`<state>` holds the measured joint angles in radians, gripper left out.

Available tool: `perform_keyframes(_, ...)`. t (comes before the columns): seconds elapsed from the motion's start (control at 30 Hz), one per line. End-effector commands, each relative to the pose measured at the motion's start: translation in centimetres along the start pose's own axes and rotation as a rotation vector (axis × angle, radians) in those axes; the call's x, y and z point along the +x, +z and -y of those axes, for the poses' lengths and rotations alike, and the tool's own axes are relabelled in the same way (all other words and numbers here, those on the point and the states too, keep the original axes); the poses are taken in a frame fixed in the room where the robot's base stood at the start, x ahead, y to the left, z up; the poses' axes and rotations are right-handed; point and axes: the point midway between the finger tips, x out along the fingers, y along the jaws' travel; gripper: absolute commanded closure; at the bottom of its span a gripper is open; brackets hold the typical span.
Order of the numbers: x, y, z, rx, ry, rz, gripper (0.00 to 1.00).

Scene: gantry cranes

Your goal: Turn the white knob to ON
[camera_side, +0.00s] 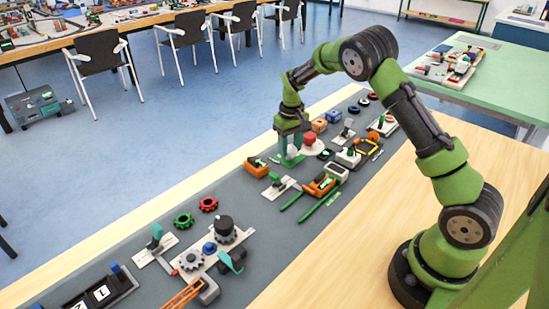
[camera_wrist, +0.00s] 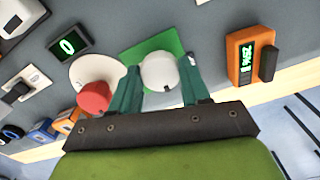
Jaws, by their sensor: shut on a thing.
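The white knob (camera_wrist: 158,72) sits on a green plate (camera_wrist: 137,52) in the wrist view. A small dark mark shows at its lower edge; I cannot read any ON label. My gripper (camera_wrist: 160,76) has one teal finger on each side of the knob and is shut on it. In the side view my gripper (camera_side: 291,153) points down over the grey mat, with the knob largely hidden between the fingers.
A red knob (camera_wrist: 94,97) on a white disc stands close to the left finger. An orange device with a green display (camera_wrist: 247,56) stands at right. A small black display (camera_wrist: 69,44) is at upper left. Many other parts crowd the grey mat (camera_side: 130,232).

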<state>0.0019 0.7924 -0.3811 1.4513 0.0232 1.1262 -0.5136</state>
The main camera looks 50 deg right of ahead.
Motion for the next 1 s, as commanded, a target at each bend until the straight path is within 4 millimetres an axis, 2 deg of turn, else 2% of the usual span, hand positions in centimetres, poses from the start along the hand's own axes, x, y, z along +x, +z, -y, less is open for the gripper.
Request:
perform_keyframes(0.27,-0.05,-0.01,-0.01,0.022,0.0,0.0,0.84)
perform_keyframes(0.47,-0.06,-0.01,0.01,0.106,0.0,0.0,0.84)
perform_keyframes(1.0,-0.1,-0.04,0.14,0.585,0.0,0.0,0.84)
